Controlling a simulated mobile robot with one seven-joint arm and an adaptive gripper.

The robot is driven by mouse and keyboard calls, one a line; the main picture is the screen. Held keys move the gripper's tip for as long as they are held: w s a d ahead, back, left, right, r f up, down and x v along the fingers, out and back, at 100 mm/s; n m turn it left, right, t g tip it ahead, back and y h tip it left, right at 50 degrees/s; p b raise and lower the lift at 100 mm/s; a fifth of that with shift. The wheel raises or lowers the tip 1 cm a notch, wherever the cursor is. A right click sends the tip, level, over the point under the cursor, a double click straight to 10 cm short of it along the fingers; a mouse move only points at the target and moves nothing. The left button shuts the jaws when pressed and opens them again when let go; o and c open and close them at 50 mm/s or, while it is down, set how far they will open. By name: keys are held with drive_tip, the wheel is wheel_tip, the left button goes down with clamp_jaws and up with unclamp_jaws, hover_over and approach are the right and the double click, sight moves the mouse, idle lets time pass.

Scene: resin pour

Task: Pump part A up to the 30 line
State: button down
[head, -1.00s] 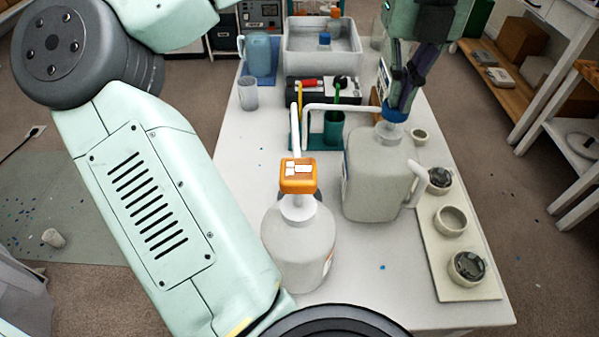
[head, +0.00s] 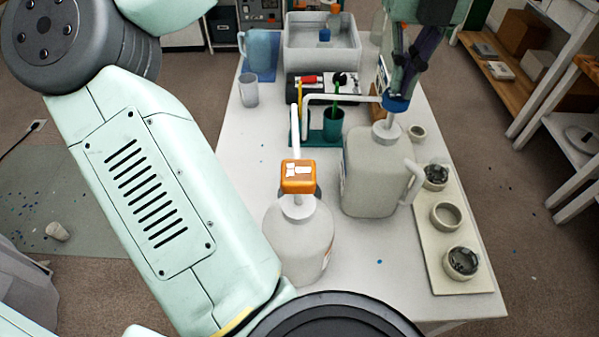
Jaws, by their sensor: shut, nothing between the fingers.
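A large pale jug (head: 370,175) with a blue pump head (head: 396,103) stands on the right of the table. Its white spout reaches left and bends down over the teal tray (head: 318,138). My gripper (head: 400,88) is shut and empty, pointing down directly over the blue head; I cannot tell whether it touches it. A second jug (head: 300,238) with an orange pump head (head: 298,177) stands nearer, its spout also reaching toward the tray. A teal cup (head: 333,125) with a green stick is on the tray. No 30 line, cup level or jug letter is readable.
Several small round dishes, such as an empty one (head: 446,217), sit on a pale board (head: 437,263) at right. A grey tub (head: 322,58), blue pitcher (head: 259,52) and clear cup (head: 248,90) stand behind. The left-middle tabletop is clear.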

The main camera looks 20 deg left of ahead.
sight(396, 99)
drive_tip(key=shift+f+b, duration=1.4)
drive_tip(key=shift+f, duration=0.65)
drive_tip(key=shift+r+p, duration=1.8)
drive_tip(key=shift+r, duration=0.5)
drive_tip(key=shift+f+b, duration=1.3)
drive_tip(key=shift+f, duration=0.45)
drive_tip(key=shift+r+p, duration=1.35)
drive_tip(key=shift+r, duration=0.4)
drive_tip(key=shift+f+b, duration=0.6)
drive_tip(key=shift+f, duration=0.2)
drive_tip(key=shift+r+p, duration=0.65)
drive_tip(key=shift+r, duration=0.2)
drive_tip(key=shift+r+p, duration=0.4)
drive_tip(key=shift+r, duration=0.05)
drive_tip(key=shift+r+p, duration=0.6)
drive_tip(key=shift+r, duration=1.95)
